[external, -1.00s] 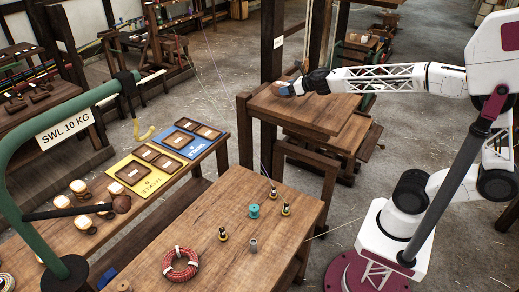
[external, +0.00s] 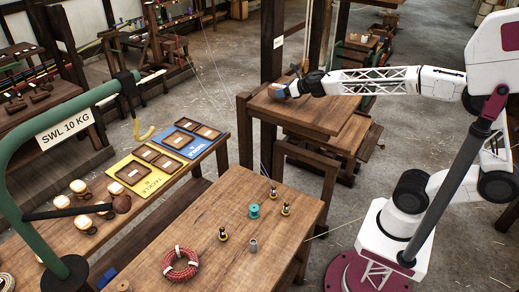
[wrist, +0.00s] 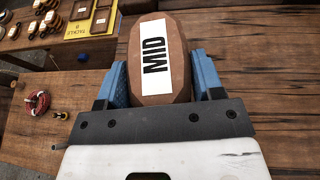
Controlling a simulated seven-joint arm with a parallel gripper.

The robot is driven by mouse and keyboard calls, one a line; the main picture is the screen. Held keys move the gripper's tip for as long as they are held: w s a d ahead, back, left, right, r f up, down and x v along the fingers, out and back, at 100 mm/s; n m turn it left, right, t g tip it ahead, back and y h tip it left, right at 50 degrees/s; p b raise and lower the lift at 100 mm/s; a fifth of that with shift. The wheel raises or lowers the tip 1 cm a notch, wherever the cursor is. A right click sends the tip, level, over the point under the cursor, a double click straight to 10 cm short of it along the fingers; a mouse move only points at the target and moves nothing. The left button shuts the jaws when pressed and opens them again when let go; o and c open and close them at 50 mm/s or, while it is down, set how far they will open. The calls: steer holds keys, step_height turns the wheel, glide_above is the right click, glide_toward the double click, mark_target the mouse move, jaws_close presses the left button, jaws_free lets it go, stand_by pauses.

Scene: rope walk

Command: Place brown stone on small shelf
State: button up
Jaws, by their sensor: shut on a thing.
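The brown stone (wrist: 181,62) is a long block with bevelled edges and a white label reading MID. It fills the upper middle of the wrist view. My gripper (wrist: 160,80) is shut on it, with a blue finger at each side. In the external view my gripper (external: 281,92) is at the left end of the raised wooden top (external: 325,113), at or just above its surface. The stone is hard to make out there. A lower wooden ledge (external: 366,143) shows right of that top. I cannot tell which surface is the small shelf.
The front table (external: 215,200) holds a red rope coil (external: 181,264), a teal spool (external: 254,211) and several small brass-coloured pieces. A dark post (external: 272,45) stands behind my gripper.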

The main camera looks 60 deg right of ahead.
steer(key=shift+f, duration=0.85)
steer(key=shift+f, duration=0.15)
steer(key=o, duration=1.3)
steer(key=shift+s+d+r, duration=0.1)
steer(key=shift+s+r, duration=0.3)
steer(key=shift+s, duration=0.2)
steer(key=v, duration=1)
steer(key=shift+s+r, duration=0.1)
steer(key=shift+s, duration=0.2)
